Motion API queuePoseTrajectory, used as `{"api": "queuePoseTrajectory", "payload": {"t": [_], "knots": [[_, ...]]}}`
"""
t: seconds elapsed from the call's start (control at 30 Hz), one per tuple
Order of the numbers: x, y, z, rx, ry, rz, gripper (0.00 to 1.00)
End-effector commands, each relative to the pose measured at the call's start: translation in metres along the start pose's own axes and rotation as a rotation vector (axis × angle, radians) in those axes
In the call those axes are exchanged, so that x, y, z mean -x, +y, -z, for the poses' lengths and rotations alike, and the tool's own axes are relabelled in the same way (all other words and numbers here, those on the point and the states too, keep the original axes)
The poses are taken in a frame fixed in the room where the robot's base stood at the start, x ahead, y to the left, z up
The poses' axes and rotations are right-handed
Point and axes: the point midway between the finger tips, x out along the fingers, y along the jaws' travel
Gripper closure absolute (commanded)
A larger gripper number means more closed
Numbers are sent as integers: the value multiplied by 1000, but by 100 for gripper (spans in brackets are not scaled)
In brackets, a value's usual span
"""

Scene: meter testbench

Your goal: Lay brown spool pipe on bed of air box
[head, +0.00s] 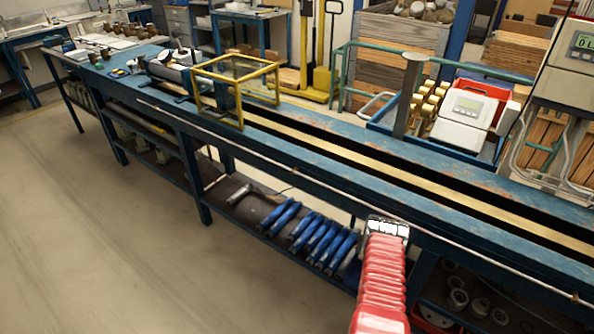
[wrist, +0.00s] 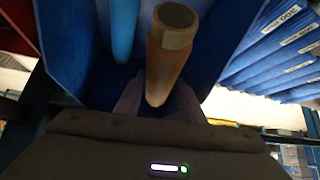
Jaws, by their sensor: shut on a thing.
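The brown spool pipe (wrist: 168,55) stands between the two fingers of my gripper (wrist: 158,100) in the wrist view. Its hexagonal end points toward the camera. My gripper is shut on it, inside or just over a blue-walled bin (wrist: 75,50). In the head view my red arm reaches to the bench's front edge, and the pipe and fingertips cannot be made out there. A yellow-framed clear box (head: 235,88) sits on the blue bench (head: 330,160). I cannot tell for sure whether it is the air box.
A blue pipe (wrist: 124,30) is beside the brown one. Blue items with white labels (wrist: 275,45) line the right. A metal rail (head: 400,168) runs along the bench. A grey post (head: 411,95) and a white meter unit (head: 466,120) stand at the back right. Floor at left is clear.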

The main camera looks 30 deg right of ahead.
Motion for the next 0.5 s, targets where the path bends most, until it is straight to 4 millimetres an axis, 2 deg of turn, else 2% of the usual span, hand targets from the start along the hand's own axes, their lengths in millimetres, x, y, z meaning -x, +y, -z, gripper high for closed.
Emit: {"api": "queuePoseTrajectory", "payload": {"t": [0.27,0.5], "knots": [[1,-2,0,-2,3,-2,100],[13,-13,-15,-34,1,-30,100]]}}
